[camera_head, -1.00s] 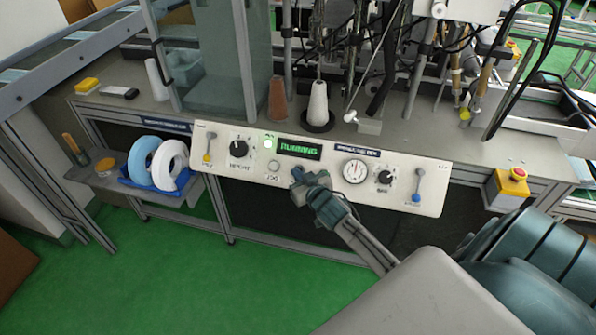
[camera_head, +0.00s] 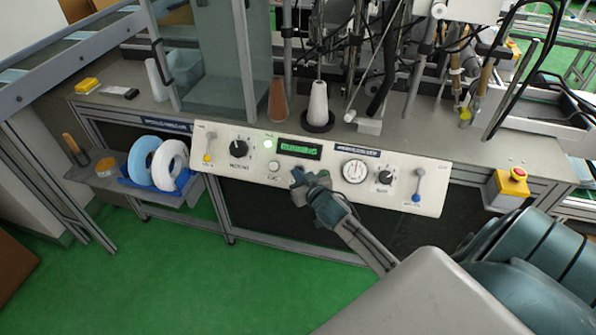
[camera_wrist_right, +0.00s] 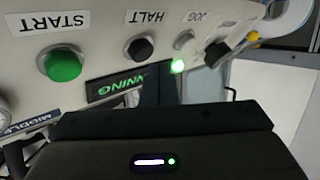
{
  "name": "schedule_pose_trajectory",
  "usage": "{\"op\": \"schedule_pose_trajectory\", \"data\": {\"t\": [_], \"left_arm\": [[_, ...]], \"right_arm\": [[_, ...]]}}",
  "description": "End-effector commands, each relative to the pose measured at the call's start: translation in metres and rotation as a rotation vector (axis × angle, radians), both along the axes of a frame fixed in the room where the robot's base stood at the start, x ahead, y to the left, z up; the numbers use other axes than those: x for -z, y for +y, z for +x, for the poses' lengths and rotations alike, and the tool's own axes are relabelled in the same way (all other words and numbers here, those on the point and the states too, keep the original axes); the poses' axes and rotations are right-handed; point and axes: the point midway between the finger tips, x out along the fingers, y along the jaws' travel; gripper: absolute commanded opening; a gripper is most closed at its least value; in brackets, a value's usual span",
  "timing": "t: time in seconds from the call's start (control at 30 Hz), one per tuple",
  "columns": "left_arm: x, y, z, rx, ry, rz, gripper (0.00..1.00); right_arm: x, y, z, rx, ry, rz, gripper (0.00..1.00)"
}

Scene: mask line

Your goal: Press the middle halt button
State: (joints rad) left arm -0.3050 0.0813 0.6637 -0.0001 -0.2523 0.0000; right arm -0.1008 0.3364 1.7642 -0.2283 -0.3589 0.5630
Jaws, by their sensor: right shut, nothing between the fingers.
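The middle control panel (camera_head: 225,178) runs along the machine's front edge, with a lit green display (camera_head: 299,149) reading RUNNING. My right gripper (camera_head: 298,176) is shut and empty in front of the panel, just below the display. It hides the halt button in the head view. In the right wrist view the dark round halt button (camera_wrist_right: 140,48) shows under its HALT label, between the green start button (camera_wrist_right: 63,65) and the grey jog button (camera_wrist_right: 184,39). The shut fingers (camera_wrist_right: 160,85) are below and slightly right of it there, apart from it in the picture. My left gripper is not in view.
A black knob (camera_head: 239,148) and lit green lamp (camera_head: 268,144) are left on the panel; a gauge (camera_head: 355,171) and lever (camera_head: 417,186) are right. A red emergency button (camera_head: 518,174) on a yellow box stands farther right. White and blue rolls (camera_head: 171,166) sit left.

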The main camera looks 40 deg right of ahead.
Motion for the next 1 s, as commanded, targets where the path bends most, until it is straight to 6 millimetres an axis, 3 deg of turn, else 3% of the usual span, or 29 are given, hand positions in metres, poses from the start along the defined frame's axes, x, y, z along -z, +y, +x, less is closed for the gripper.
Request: {"op": "schedule_pose_trajectory", "data": {"t": [1.0], "left_arm": [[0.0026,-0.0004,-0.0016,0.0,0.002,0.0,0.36]], "right_arm": [[0.0054,-0.0053,0.0045,0.0,0.0,0.0,0.0]]}}
